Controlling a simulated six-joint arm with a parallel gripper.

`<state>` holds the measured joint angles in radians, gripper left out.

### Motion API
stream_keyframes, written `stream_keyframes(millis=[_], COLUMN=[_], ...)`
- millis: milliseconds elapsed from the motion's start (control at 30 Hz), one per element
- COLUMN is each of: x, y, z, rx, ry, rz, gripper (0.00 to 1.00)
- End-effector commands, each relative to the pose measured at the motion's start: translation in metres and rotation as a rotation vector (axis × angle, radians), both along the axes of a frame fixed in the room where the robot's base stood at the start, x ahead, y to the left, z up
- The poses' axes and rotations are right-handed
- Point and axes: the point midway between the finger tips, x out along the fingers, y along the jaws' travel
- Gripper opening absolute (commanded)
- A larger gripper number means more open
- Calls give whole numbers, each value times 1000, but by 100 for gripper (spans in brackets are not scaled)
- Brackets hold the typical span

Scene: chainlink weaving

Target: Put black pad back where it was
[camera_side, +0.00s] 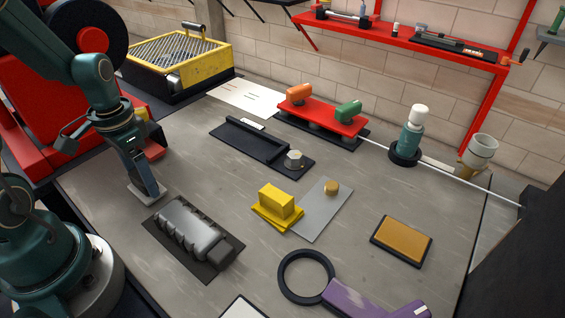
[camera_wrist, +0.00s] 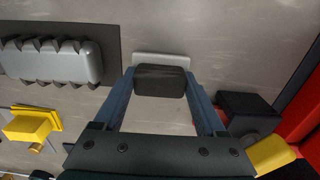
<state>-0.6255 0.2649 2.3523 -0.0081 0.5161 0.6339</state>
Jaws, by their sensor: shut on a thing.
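My gripper (camera_side: 150,188) is low over the left part of the worktop, pointing down. In the wrist view my gripper (camera_wrist: 160,82) is shut on the black pad (camera_wrist: 160,79), a small dark block with rounded corners held between the two fingertips. A pale flat plate (camera_wrist: 161,59) shows just beyond the pad. The pale plate (camera_side: 147,194) also lies at the fingertips in the side view. I cannot tell whether the pad touches the plate or is slightly above it. The fingers largely hide the pad in the side view.
A grey ribbed part (camera_side: 190,232) on a dark mat lies close to my gripper. A red machine (camera_side: 45,120) stands to the left. A yellow block (camera_side: 278,204), purple tool (camera_side: 375,300) and orange-topped pad (camera_side: 402,241) lie farther right.

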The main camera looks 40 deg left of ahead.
Motion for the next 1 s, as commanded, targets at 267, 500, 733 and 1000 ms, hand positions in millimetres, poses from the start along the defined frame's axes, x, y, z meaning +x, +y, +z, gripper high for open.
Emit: stream_keyframes(millis=[267,500,733,1000], x=[0,0,0,1], y=[0,0,0,1], z=[-4,-7,-7,9], rx=[1,0,-1,3], ry=[-1,-1,1,-4], rz=[0,0,0,0], gripper=[29,96,100,100])
